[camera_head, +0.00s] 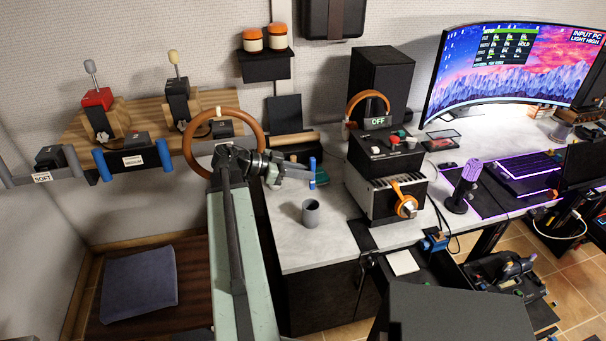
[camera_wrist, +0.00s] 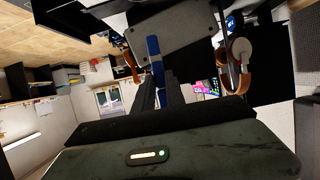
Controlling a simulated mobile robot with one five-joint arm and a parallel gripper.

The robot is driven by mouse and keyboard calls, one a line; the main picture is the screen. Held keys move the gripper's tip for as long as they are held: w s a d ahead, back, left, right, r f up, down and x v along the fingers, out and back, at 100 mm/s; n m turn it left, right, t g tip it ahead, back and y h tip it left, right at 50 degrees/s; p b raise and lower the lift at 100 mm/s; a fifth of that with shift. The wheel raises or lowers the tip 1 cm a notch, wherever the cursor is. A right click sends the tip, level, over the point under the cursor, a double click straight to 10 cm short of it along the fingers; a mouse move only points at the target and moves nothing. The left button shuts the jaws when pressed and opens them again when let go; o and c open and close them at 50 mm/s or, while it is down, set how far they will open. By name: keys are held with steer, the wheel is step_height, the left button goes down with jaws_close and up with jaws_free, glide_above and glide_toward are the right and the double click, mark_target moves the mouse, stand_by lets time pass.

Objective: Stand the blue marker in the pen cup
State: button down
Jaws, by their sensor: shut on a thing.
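The blue marker (camera_head: 312,172) is held upright at the end of my gripper (camera_head: 308,173), above the grey desk. It also shows in the wrist view (camera_wrist: 154,55) as a blue bar between the two dark fingers (camera_wrist: 155,92). My gripper is shut on it. The pen cup (camera_head: 311,212) is a small grey cylinder standing open-topped on the desk. In the head view it lies just below the marker, a short way apart from it. The marker's lower end is in the air, outside the cup. The cup cannot be made out clearly in the wrist view.
A black box with an OFF display (camera_head: 378,124) and an orange-handled unit (camera_head: 405,202) stand right of the cup. An orange-brown ring (camera_head: 258,138) is near my arm. The grey desk (camera_head: 290,245) is clear around the cup. A monitor (camera_head: 520,70) stands further right.

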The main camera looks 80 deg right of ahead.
step_height(320, 180, down, 13)
steer(key=b, duration=1.2)
steer(key=shift+r, duration=0.2)
steer(key=c, duration=1.3)
jaws_free()
steer(key=p+v, duration=0.3)
steer(key=v, duration=0.5)
steer(key=shift+r, duration=0.1)
